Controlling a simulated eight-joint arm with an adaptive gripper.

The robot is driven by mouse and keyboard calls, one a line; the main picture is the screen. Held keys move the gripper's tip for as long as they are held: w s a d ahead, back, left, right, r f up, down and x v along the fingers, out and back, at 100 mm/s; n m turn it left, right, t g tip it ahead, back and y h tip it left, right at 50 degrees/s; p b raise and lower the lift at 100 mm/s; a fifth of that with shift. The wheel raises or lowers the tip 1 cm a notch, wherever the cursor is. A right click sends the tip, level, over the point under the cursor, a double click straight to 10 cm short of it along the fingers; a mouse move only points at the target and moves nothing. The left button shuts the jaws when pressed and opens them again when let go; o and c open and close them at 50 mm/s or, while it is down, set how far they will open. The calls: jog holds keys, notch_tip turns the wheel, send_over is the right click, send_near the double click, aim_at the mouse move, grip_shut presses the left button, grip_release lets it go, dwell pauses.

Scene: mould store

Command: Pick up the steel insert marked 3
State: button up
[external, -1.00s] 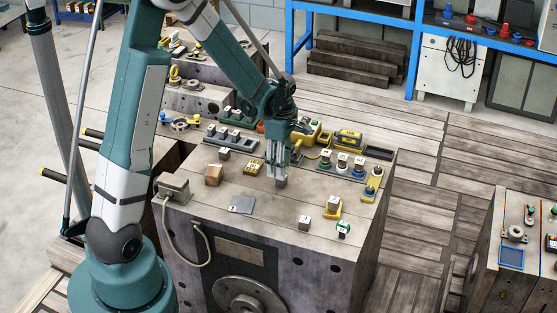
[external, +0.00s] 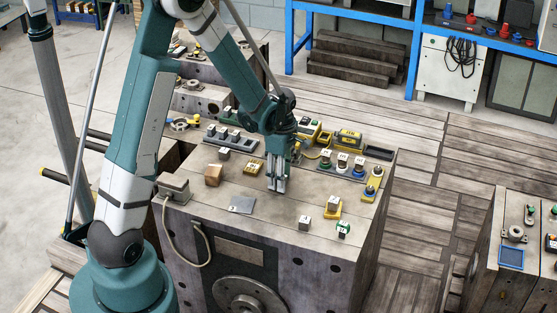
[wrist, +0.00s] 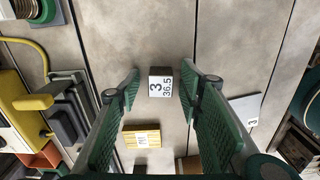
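The steel insert (wrist: 160,84) is a small block with a white top face marked "3" and "36.5". In the wrist view it shows between my fingertips, with gaps on both sides. My gripper (wrist: 161,79) is open, its green ribbed pads apart and nothing held. In the external view my gripper (external: 276,188) points down low over the middle of the bench block, and its fingers hide the insert. A flat grey plate marked 3 (wrist: 244,109) lies to the right in the wrist view; it also shows in the external view (external: 241,204).
A yellow block (external: 252,166) and a brown block (external: 213,174) stand left of my gripper. Several pieces sit on a tray (external: 342,168) behind.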

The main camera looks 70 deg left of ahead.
dwell(0.5)
jog(key=c, duration=1.1)
jog(key=shift+r+p, duration=1.15)
jog(key=shift+r, duration=3.85)
